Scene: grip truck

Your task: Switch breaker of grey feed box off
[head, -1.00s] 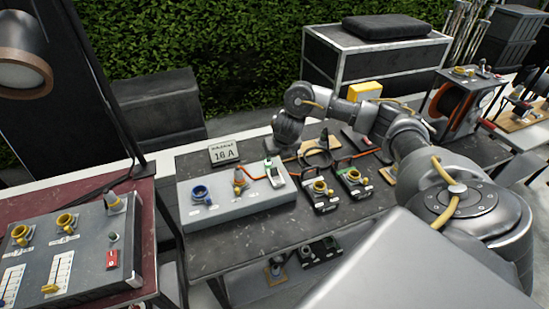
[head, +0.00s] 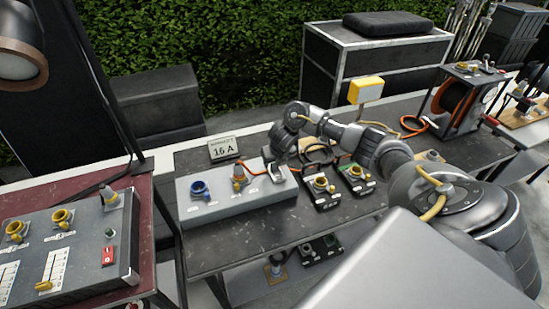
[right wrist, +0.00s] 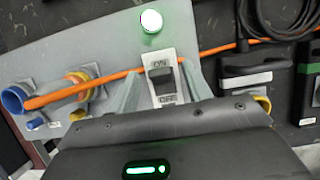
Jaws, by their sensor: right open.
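The grey feed box (head: 225,206) lies on the dark table, with a blue socket and a grey-and-yellow connector on top. Its breaker (right wrist: 162,76) shows in the right wrist view as a dark rocker in a pale plate marked ON and OFF. A green lamp (right wrist: 151,21) beyond the ON end is lit. My right gripper (head: 275,171) is over the box's right end and hides most of the breaker in the head view. In the right wrist view its open fingers (right wrist: 162,88) stand on either side of the breaker, with nothing gripped. My left gripper is not in view.
An orange cable (right wrist: 85,88) crosses close to the breaker. Two small black boxes with yellow sockets (head: 320,188) stand right of the feed box. Another grey panel (head: 75,245) lies on the red table at left.

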